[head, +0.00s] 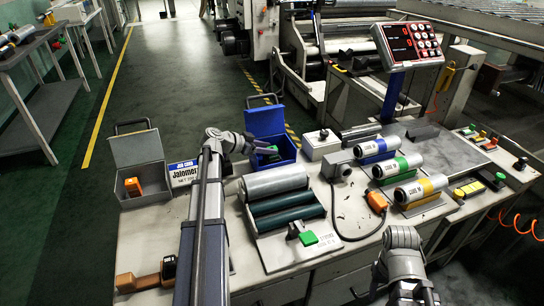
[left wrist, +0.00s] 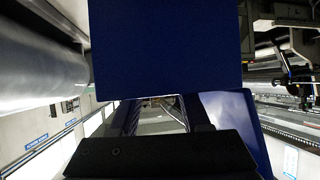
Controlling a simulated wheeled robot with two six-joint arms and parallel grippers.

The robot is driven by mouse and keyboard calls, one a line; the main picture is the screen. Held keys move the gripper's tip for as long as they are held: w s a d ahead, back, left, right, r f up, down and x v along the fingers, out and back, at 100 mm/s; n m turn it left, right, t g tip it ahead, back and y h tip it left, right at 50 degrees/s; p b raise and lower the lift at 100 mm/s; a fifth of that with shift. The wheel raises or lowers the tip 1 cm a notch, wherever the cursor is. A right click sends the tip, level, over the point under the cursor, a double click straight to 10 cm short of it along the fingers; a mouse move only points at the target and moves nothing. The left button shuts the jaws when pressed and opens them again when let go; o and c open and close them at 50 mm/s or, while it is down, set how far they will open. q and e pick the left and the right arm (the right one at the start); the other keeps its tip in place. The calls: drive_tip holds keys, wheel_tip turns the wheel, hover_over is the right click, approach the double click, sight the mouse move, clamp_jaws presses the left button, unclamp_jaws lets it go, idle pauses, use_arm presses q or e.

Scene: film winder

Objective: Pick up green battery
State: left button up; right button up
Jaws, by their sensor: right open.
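A green battery (head: 264,150) lies in the open blue box (head: 283,145) at the back middle of the bench in the head view. My left gripper (head: 248,145) reaches in at the left side of this box, close beside the battery. Whether it touches the battery is too small to tell. In the left wrist view a blue panel (left wrist: 168,45) fills the top, beyond my dark left gripper (left wrist: 160,115); no green shows there. My right gripper (head: 408,290) is low at the bench's front edge, away from the box, and open.
A grey open box (head: 138,150) with an orange block (head: 133,187) stands to the left. Grey and dark rollers (head: 278,185) lie in front of the blue box. Blue, green and yellow banded rolls (head: 398,167) and a display panel (head: 408,45) stand to the right.

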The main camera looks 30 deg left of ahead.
use_arm(q)
clamp_jaws()
drive_tip(key=shift+r, duration=0.1)
idle(0.4)
wheel_tip(320, 180, up, 10)
drive_tip(key=p, duration=1)
